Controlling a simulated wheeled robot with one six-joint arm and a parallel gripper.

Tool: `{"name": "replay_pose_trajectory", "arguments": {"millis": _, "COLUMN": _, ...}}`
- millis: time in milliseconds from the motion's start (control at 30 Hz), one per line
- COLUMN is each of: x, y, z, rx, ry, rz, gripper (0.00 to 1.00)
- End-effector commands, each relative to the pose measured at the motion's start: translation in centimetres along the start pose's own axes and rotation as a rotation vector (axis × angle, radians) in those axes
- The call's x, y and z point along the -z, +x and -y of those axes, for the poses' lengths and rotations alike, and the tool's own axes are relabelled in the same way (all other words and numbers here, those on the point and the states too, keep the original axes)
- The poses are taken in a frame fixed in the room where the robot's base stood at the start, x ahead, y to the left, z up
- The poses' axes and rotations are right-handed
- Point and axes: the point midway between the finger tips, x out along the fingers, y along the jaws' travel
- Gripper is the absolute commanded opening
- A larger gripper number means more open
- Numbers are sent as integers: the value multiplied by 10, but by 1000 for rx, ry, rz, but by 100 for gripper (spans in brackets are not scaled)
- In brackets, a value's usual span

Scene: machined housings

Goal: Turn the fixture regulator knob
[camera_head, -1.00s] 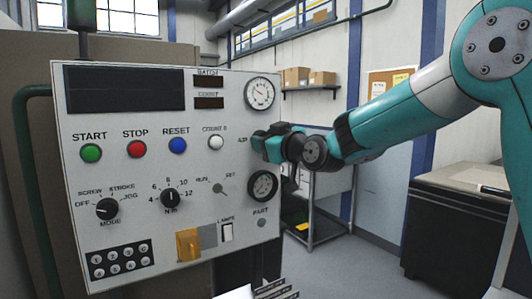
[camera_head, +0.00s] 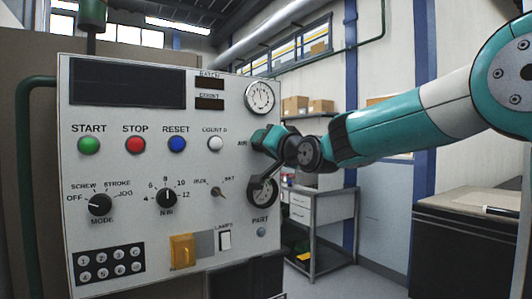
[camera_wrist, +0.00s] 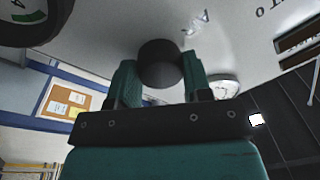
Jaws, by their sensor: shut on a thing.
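The regulator knob (camera_wrist: 160,63) is a dark round knob on the pale panel face, beside an upside-down label that looks like "AIR" in the wrist view. My gripper (camera_head: 264,139) is shut on this knob, with one teal finger on each side of it. The upper gauge (camera_head: 259,96) is in clear view.
The panel also carries START, STOP and RESET buttons, a mode dial (camera_head: 100,204), an N·m dial (camera_head: 168,197) and a yellow part (camera_head: 182,251). A grey cart (camera_head: 320,215) stands behind to the right. A dark-fronted cabinet (camera_head: 460,235) is at the far right.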

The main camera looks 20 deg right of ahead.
Motion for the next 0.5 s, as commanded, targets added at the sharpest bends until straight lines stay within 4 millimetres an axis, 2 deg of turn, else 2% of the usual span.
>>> {"name": "replay_pose_trajectory", "arguments": {"millis": 200, "x": -3, "y": 0, "z": -1, "rx": -8, "ry": 141, "rz": -7, "gripper": 21}}
{"name": "replay_pose_trajectory", "arguments": {"millis": 500, "x": -3, "y": 0, "z": 0, "rx": -15, "ry": 245, "rz": -14, "gripper": 21}}
